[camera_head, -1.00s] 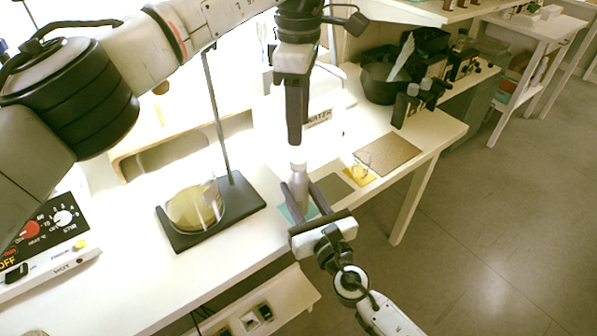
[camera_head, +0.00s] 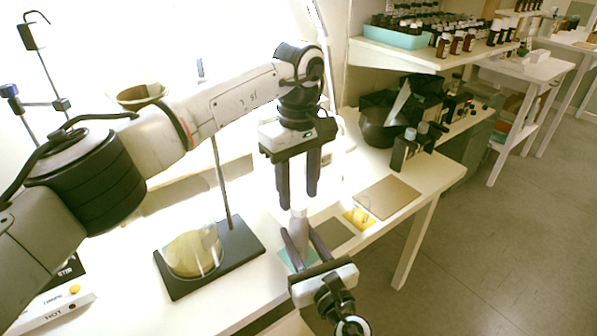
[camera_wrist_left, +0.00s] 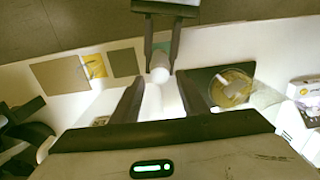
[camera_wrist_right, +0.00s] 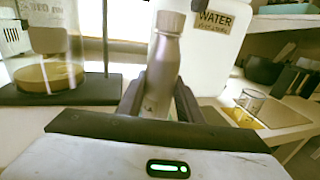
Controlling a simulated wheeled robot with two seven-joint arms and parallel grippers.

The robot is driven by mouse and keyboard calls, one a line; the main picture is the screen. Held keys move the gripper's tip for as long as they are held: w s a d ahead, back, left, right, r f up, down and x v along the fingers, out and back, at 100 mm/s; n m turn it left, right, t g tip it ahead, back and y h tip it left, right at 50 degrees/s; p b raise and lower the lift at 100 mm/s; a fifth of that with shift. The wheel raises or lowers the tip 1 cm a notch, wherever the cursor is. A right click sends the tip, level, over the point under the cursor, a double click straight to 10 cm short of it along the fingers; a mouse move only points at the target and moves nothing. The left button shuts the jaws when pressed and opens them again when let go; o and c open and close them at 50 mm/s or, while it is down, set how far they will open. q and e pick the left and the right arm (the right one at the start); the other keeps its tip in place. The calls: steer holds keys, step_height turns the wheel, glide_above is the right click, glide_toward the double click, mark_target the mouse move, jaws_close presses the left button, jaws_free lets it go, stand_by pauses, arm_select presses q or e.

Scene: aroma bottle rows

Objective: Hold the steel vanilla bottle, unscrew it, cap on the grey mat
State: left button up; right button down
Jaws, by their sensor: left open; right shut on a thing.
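The steel vanilla bottle (camera_wrist_right: 162,75) stands upright between the fingers of my right gripper (camera_head: 304,246), which is shut on its body. Its cap (camera_wrist_right: 170,22) is on top in the right wrist view. My left gripper (camera_head: 298,198) is open and points down just above the bottle. In the left wrist view the bottle's top (camera_wrist_left: 160,75) lies ahead between the open fingers (camera_wrist_left: 155,100), apart from them. A grey mat (camera_head: 333,233) lies right of the bottle on the bench; it shows bare in the left wrist view (camera_wrist_left: 122,63). A teal mat (camera_head: 290,262) is partly hidden under the bottle and right gripper.
A yellow mat with a small glass (camera_head: 359,217) and a brown mat (camera_head: 388,197) lie further right. Left of the bottle is a dark stand base with a flask (camera_head: 193,252) and an upright rod. Dark bottles (camera_head: 405,150) stand at the back right. A shelf (camera_head: 400,55) holds more bottles.

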arm_select(q)
steer(key=shift+f, duration=1.25)
